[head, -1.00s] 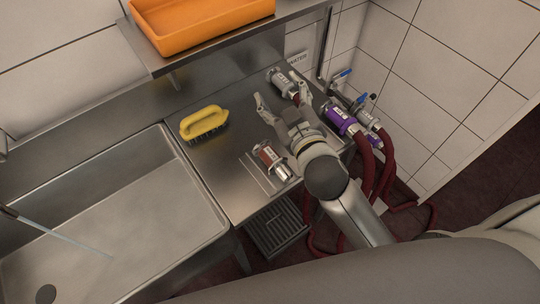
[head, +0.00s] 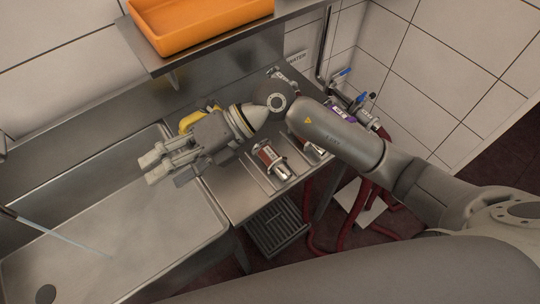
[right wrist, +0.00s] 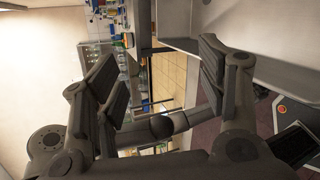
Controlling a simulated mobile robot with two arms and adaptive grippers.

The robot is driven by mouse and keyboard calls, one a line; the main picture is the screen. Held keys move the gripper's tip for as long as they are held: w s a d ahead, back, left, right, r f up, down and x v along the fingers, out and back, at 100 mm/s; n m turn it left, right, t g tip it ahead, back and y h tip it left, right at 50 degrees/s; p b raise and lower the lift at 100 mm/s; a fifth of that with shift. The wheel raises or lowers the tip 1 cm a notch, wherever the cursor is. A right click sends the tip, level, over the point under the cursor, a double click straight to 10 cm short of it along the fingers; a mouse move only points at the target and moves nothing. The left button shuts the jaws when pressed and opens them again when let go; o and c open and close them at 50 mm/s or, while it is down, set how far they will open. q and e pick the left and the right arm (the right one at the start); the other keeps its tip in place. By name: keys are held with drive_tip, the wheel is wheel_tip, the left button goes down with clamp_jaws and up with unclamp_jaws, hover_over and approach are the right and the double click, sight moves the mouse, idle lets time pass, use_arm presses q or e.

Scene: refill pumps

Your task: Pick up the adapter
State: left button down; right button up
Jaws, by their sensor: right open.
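A short metal fitting with a red band, which looks like the adapter (head: 268,158), lies on the steel counter beside some grooves. My right gripper (head: 152,167) is open and empty, above the right side of the sink and pointing left, away from the fitting. My right arm passes behind and right of the fitting without covering it. In the right wrist view the open fingers (right wrist: 160,75) have nothing between them. A second metal part (head: 315,151) shows partly under my forearm. My left gripper is not in view.
A yellow brush (head: 196,119) is partly hidden behind my right gripper. The sink (head: 110,240) is at left, with water running. An orange tray (head: 200,22) sits on the shelf above. A purple-banded coupling (head: 345,113) and red hoses (head: 345,225) are at right.

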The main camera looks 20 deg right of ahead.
drive_tip(key=w+d+f+h, duration=0.3)
drive_tip(key=d+f+h, duration=0.2)
drive_tip(key=d+f, duration=0.15)
drive_tip(key=t+h, duration=0.2)
drive_tip(key=h, duration=0.6)
hover_over(270, 152)
drive_tip(key=s+a, duration=0.1)
wheel_tip(270, 152, down, 3)
drive_tip(key=shift+r+m, duration=0.1)
drive_tip(key=shift+m, duration=0.3)
drive_tip(key=shift+d+f+h, duration=0.2)
drive_tip(key=shift+d+h, duration=0.05)
drive_tip(key=shift+h, duration=0.05)
wheel_tip(270, 152, down, 5)
drive_tip(key=shift+f+p, duration=0.1)
drive_tip(key=shift+p, duration=0.65)
drive_tip(key=f, duration=0.1)
drive_tip(key=f+p, duration=0.1)
drive_tip(key=f, duration=0.1)
drive_tip(key=f+p, duration=0.1)
drive_tip(key=shift+w+d+f, duration=0.25)
drive_tip(key=shift+w+f, duration=0.1)
drive_tip(key=shift+f, duration=0.25)
drive_tip(key=shift+c, duration=0.5)
